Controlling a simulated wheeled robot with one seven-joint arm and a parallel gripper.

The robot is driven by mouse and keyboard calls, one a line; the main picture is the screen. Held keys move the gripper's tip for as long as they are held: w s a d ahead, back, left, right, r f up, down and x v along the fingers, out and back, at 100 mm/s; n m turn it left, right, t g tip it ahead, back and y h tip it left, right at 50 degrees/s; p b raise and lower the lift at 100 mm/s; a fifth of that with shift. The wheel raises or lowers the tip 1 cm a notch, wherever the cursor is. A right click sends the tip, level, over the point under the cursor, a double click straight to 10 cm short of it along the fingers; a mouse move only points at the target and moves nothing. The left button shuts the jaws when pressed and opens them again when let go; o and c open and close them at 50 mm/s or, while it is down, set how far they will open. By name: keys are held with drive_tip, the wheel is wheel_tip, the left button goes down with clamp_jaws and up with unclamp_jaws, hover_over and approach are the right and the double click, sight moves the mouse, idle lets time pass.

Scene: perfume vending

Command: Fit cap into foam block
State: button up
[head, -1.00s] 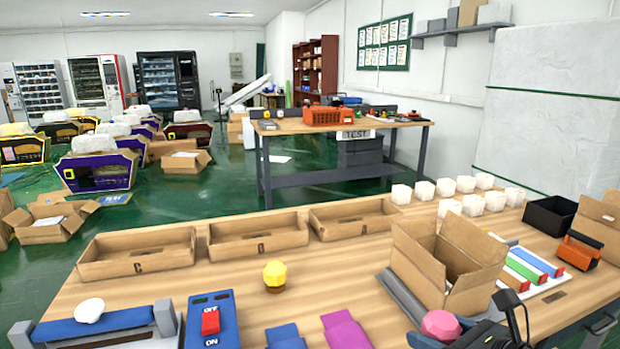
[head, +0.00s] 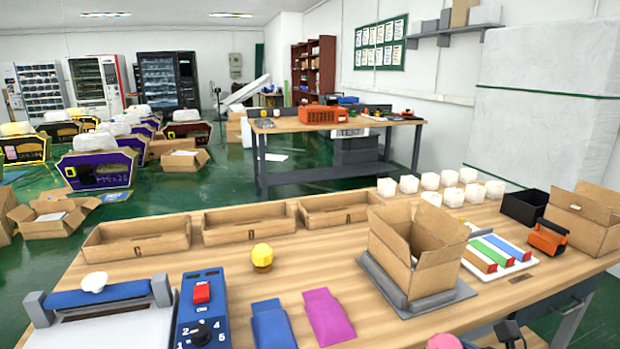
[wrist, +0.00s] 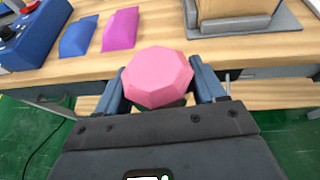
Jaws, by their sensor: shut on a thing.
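A pink faceted cap (wrist: 157,78) is held between the two fingers of my gripper (wrist: 158,88), which is shut on it. In the wrist view it is over the table's front edge. In the head view the cap (head: 444,341) shows only at the bottom edge, with part of my gripper (head: 508,335) to its right. A yellow faceted cap (head: 262,256) stands on the table left of centre. Several white blocks (head: 409,184), possibly the foam blocks, stand in rows at the table's back right. I cannot make out their openings.
An open cardboard box (head: 405,262) sits in a grey frame right of centre. A blue switch box (head: 203,312), a blue pad (head: 272,325) and a purple pad (head: 328,317) lie at the front. Shallow trays (head: 135,240) line the back. A black bin (head: 524,207) stands right.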

drive_tip(key=s+f+m+h, duration=0.2)
drive_tip(key=s+f, duration=0.2)
drive_tip(key=f, duration=0.4)
drive_tip(key=s+f+m+t+h, duration=0.1)
drive_tip(key=s+f+m+h, duration=0.1)
drive_tip(key=f, duration=0.5)
drive_tip(key=shift+s+a+f+m+h, duration=0.3)
drive_tip(key=shift+s+a+f+h, duration=0.15)
drive_tip(key=shift+s+h, duration=0.35)
drive_tip(key=shift+r, duration=0.1)
